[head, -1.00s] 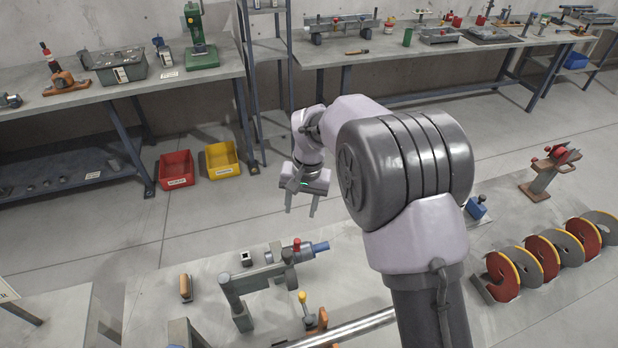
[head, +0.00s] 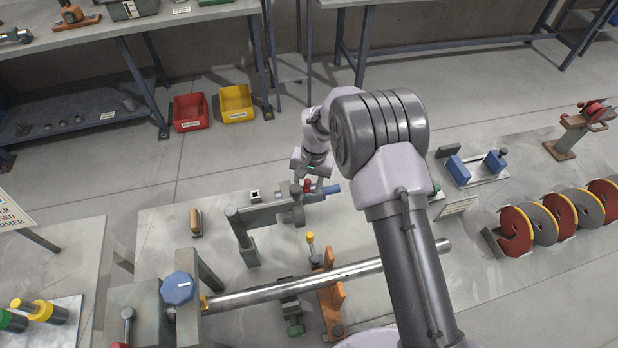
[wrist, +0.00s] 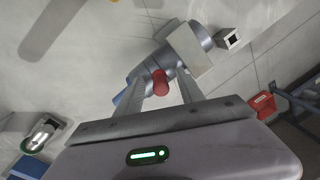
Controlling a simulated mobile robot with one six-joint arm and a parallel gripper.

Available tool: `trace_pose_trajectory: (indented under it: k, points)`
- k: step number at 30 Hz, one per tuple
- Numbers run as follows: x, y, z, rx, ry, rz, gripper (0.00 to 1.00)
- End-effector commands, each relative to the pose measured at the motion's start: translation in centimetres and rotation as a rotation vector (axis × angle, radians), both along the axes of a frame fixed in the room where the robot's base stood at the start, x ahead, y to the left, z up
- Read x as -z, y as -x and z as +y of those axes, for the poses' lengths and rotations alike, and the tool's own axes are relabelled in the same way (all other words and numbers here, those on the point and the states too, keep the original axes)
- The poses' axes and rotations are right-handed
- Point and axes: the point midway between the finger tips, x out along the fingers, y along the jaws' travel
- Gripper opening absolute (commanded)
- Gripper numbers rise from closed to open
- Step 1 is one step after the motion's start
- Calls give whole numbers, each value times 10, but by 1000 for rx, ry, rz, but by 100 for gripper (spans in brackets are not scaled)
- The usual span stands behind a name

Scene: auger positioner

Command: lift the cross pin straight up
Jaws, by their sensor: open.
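The cross pin appears to be the small red-topped pin (head: 307,187) in a grey fixture with a blue-ended shaft (head: 332,190), on the near bench. In the wrist view its red head (wrist: 160,83) stands between my two fingers. My gripper (head: 310,182) is open, just above the fixture, with a finger on either side of the red head. It also shows in the wrist view (wrist: 162,88). I cannot tell whether either finger touches the pin. The pin's lower part is hidden in the fixture.
A grey arm bracket (head: 270,214) joins the fixture on the left. A yellow-topped pin (head: 310,240), an orange bracket (head: 331,300) and a long steel shaft (head: 345,273) lie nearer. Red and grey auger discs (head: 535,230) stand at right. A wooden-handled brush (head: 195,222) lies at left.

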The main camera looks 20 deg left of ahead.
Motion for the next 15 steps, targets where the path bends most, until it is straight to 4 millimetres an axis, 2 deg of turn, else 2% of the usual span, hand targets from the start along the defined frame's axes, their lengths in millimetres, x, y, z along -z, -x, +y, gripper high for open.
trace_pose_trajectory:
  k: [4,11,15]
  points:
    - [-1,0,0,0,0,0,45]
    - [-1,0,0,0,0,0,0]
    - [-1,0,0,0,-1,0,0]
